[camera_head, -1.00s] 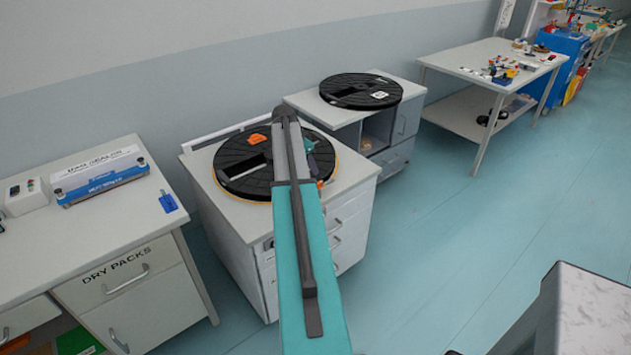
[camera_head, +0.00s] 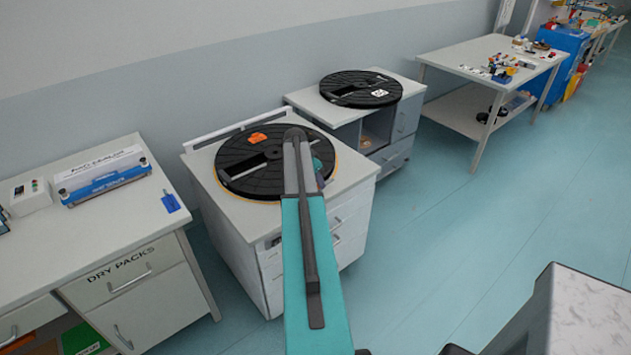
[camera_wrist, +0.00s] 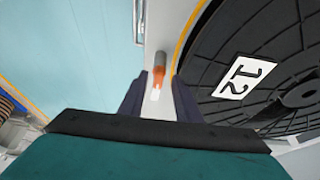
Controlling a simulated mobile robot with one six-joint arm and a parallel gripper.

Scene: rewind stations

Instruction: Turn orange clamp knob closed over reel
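A large black reel (camera_head: 240,185) lies flat on a white cabinet by the wall. In the wrist view the reel (camera_wrist: 290,55) fills the right side and carries a white label marked 12. The orange clamp knob (camera_wrist: 159,76) shows just past the reel's rim, with a grey end and a pale part along it. My gripper (camera_wrist: 158,93) is open, with its two dark fingers on either side of the line to the knob. I cannot tell whether they touch it. In the head view my arm hides the knob and most of the gripper.
An orange piece (camera_head: 258,137) lies on the reel's top. A second reel (camera_head: 350,88) sits on the cabinet behind. A bench with a blue sealer (camera_head: 105,187) stands at left, and a parts table (camera_head: 450,65) at right.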

